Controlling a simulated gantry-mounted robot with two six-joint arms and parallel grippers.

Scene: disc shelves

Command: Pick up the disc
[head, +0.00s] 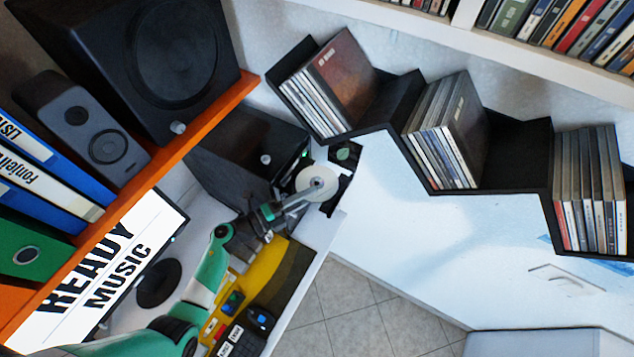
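A pale silver disc (306,189) lies near the right end of the desk, in or on a small black unit (344,186) below the left shelf. My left gripper (317,183) comes in from the lower left on my green arm. Its narrow grey fingers reach across the disc, with the tips over its middle and hiding part of it. I cannot tell whether the fingertips touch or grip the disc, or how far apart they are. My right gripper is not in view.
Stepped black shelves (520,150) hold upright disc cases on the wall. Speakers (165,60) and binders (45,170) stand on an orange shelf (200,140). A screen (110,265) reads "READY MUSIC". A dark box (250,150) stands left of the disc. Tiled floor shows at right.

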